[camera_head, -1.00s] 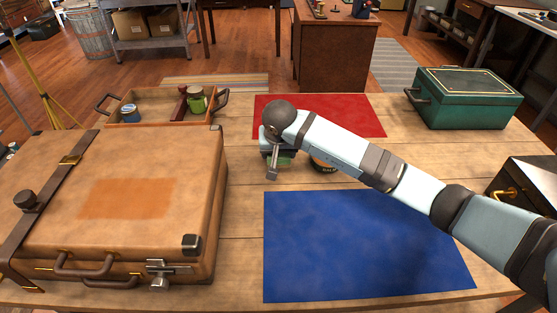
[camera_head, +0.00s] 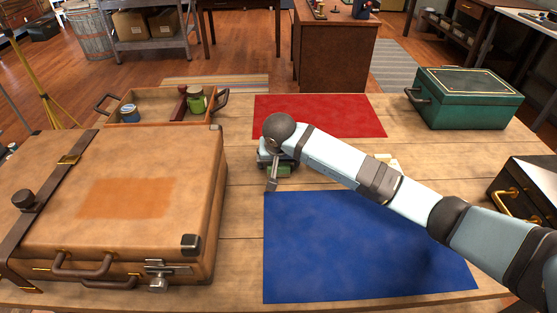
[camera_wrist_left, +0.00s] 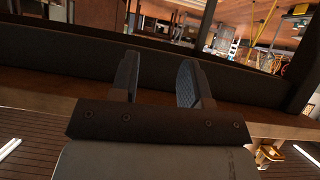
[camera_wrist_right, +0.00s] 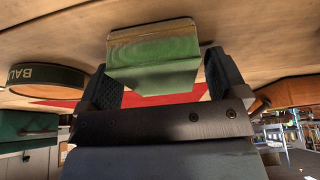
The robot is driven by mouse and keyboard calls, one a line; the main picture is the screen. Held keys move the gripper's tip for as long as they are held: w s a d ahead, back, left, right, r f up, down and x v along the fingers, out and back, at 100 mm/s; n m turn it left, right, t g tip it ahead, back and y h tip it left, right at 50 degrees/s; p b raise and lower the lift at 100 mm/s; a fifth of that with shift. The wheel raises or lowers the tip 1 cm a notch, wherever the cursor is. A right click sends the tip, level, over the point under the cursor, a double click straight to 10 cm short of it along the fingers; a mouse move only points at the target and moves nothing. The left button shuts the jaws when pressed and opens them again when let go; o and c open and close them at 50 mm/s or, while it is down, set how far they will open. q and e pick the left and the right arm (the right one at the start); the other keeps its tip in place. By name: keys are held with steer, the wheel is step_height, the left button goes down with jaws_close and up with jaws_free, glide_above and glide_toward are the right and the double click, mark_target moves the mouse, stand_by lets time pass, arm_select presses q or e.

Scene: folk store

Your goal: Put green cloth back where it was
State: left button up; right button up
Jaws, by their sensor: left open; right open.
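A small green folded piece, which looks like the green cloth (camera_head: 279,171), lies on the table just above the blue mat's top left corner. In the right wrist view the green cloth (camera_wrist_right: 152,62) shows as a block-like bundle at the mouth of my right gripper (camera_wrist_right: 165,85). The fingers are open, one on each side of it; I cannot tell whether they touch it. In the head view my right gripper (camera_head: 273,172) is partly hidden under its wrist. My left gripper (camera_wrist_left: 160,78) is open and empty, away from the table top in the head view.
A blue mat (camera_head: 350,245) and a red mat (camera_head: 350,115) lie flat. A brown suitcase (camera_head: 190,200) stands left, an open tray (camera_head: 150,107) with jars behind it. A green box (camera_head: 465,100) is back right. A round labelled tin (camera_wrist_right: 45,75) shows in the right wrist view.

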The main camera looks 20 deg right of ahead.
steer(key=p+v, duration=0.1)
steer(key=v, duration=1.1)
steer(key=shift+s, duration=0.1)
